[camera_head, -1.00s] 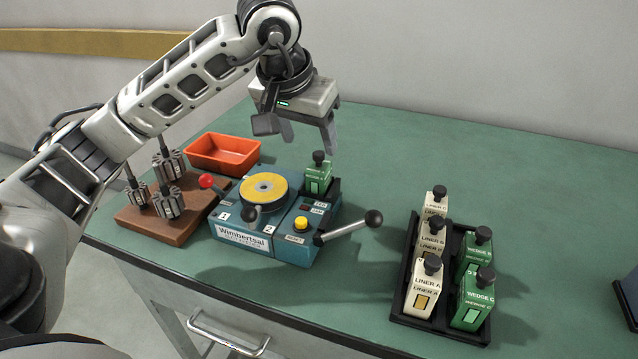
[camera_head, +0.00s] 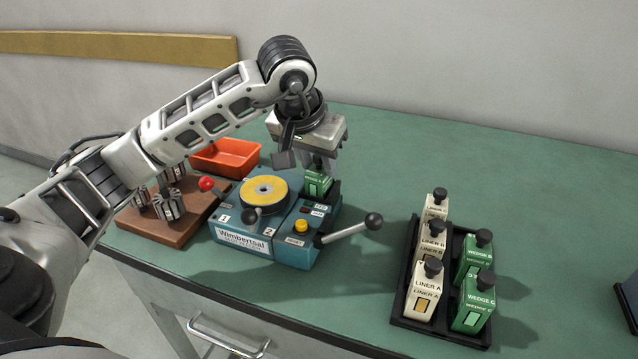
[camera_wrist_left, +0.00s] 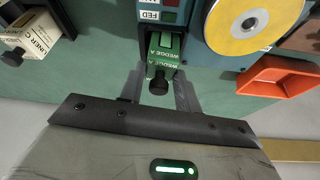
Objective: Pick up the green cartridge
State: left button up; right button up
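A green cartridge (camera_head: 318,184) marked WEDGE A sits in the slot at the back right of the blue winding machine (camera_head: 243,238). Its black knob is mostly hidden behind my gripper in the head view. In the left wrist view the cartridge (camera_wrist_left: 163,50) shows from above, with its knob between the fingers. My left gripper (camera_head: 318,166) is open just over the cartridge, its fingers on either side of the knob, with gaps visible in the wrist view (camera_wrist_left: 158,88). Two more green cartridges, WEDGE B (camera_head: 474,258) and WEDGE C (camera_head: 474,303), stand in the black rack (camera_head: 452,332). My right gripper is not in view.
Several cream liner cartridges (camera_head: 424,290) share the rack. A lever with a black ball (camera_head: 373,221) sticks out right of the machine. An orange tray (camera_head: 226,156) and a wooden board (camera_head: 160,228) with grey armatures lie left. The table between machine and rack is clear.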

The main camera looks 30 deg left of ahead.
pick_arm(q)
jog(key=shift+r, duration=0.1)
grip_shut()
jog(key=shift+r, duration=0.2)
notch_tip(320, 180, up, 3)
jog(key=shift+r, duration=0.15)
jog(key=s+d+r+p, duration=0.1)
jog(key=s+d+r, duration=0.1)
jog(key=s+r, duration=0.2)
jog(key=s+d+r, duration=0.3)
jog(key=s+r, duration=0.2)
jog(key=s, duration=0.4)
jog(key=shift+d+p, duration=0.25)
jog(key=shift+p, duration=0.1)
